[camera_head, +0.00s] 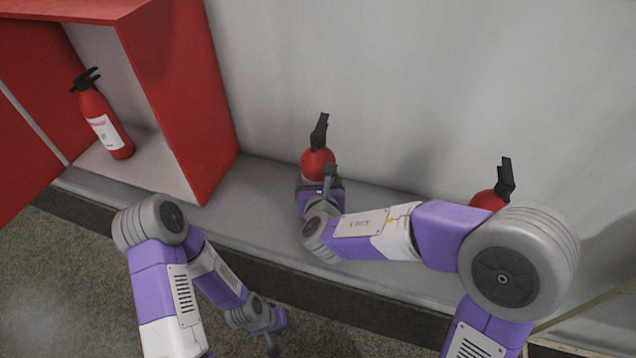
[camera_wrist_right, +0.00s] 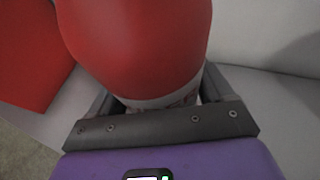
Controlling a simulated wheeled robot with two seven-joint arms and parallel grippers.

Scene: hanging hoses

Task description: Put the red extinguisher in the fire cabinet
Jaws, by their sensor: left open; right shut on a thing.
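The red fire cabinet (camera_head: 180,90) stands open at the left of the head view, on a grey ledge. One red extinguisher (camera_head: 100,122) with a white label stands inside it. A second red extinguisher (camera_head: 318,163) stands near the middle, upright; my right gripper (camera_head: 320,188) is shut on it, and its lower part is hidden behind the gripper. It fills the upper part of the right wrist view (camera_wrist_right: 140,45), between the fingers. A third red extinguisher (camera_head: 487,199) is at the right, mostly hidden behind my right arm. My left gripper (camera_head: 275,335) is low, open and empty, away from the extinguishers.
The grey ledge (camera_head: 260,185) runs along the pale wall (camera_head: 400,80). The cabinet's right side wall lies between its inside and the held extinguisher. The ledge is clear between the cabinet and my right gripper. Speckled floor (camera_head: 70,270) lies below.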

